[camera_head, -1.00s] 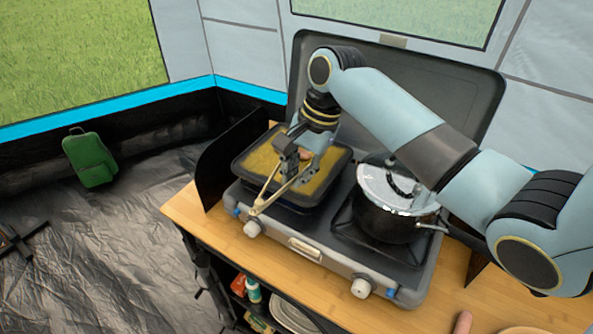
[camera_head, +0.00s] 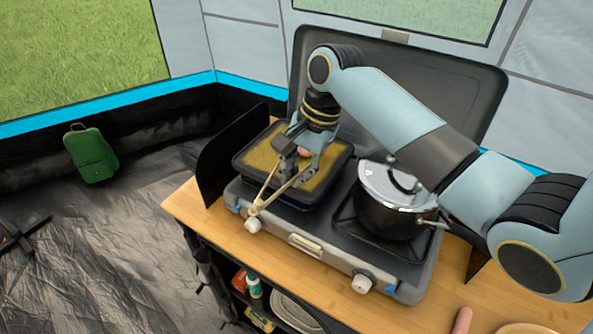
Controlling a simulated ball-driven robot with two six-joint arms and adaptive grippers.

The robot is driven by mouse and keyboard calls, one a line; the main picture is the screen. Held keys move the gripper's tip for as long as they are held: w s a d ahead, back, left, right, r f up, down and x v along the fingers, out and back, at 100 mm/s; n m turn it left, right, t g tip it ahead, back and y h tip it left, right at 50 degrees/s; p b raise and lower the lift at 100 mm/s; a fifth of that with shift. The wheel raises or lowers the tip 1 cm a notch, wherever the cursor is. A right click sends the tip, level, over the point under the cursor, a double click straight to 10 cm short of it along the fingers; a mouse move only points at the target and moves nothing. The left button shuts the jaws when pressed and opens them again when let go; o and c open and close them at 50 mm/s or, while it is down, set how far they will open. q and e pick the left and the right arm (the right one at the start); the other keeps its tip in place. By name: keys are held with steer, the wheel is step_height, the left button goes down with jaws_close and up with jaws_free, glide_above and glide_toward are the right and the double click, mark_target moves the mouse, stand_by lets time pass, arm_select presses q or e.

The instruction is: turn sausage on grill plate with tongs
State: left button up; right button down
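The dark grill plate (camera_head: 258,158) with a yellowish cooking surface lies on the left burner of the camping stove. My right gripper (camera_head: 291,160) is low over the plate and appears shut on light wooden tongs (camera_head: 266,189). The tongs form a V, with their joined end at the stove's front edge. A small pinkish-brown patch (camera_head: 305,152) shows behind the gripper; it may be the sausage, mostly hidden. Whether the tongs touch it cannot be seen. My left gripper is out of view.
A lidded pot (camera_head: 393,205) stands on the right burner, under my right arm. The stove's raised lid (camera_head: 440,80) is behind. A pinkish sausage-like thing (camera_head: 462,321) and part of a round board (camera_head: 527,329) lie at the wooden table's (camera_head: 400,318) front right. Items sit on a shelf below.

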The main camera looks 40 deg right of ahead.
steer(key=shift+s+a, duration=0.3)
steer(key=shift+a, duration=0.2)
steer(key=shift+s+a, duration=0.3)
steer(key=shift+a, duration=0.2)
stand_by(1.0)
step_height(320, 180, up, 7)
stand_by(0.9)
